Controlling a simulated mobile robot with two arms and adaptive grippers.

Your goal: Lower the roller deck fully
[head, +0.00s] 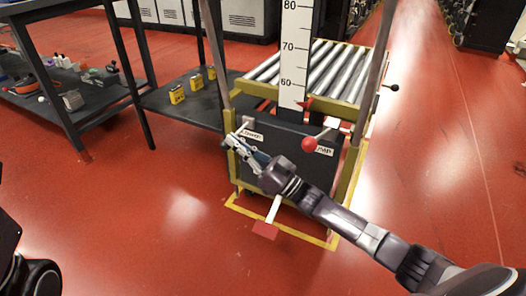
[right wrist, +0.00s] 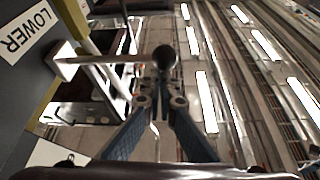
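The roller deck (head: 345,68) is a row of grey rollers in a yellow frame. It stands raised beside a white scale (head: 294,50), with a red pointer (head: 304,103) a little below the 60 mark. The dark lift body below has a LOWER label (head: 250,133) and a PUMP label (head: 324,151). My right gripper (head: 234,143) is at the LOWER side. In the right wrist view its fingers (right wrist: 160,92) are close together, just short of the dark ball knob (right wrist: 164,57) of the lowering lever. Contact is unclear. My left gripper is out of view.
A red-knobbed pump lever (head: 309,144) stands close to my right arm. A red pedal (head: 265,230) sticks out at the lift's foot. A dark bench (head: 98,88) with tools and a low shelf with yellow boxes (head: 196,81) stand left. The red floor in front is clear.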

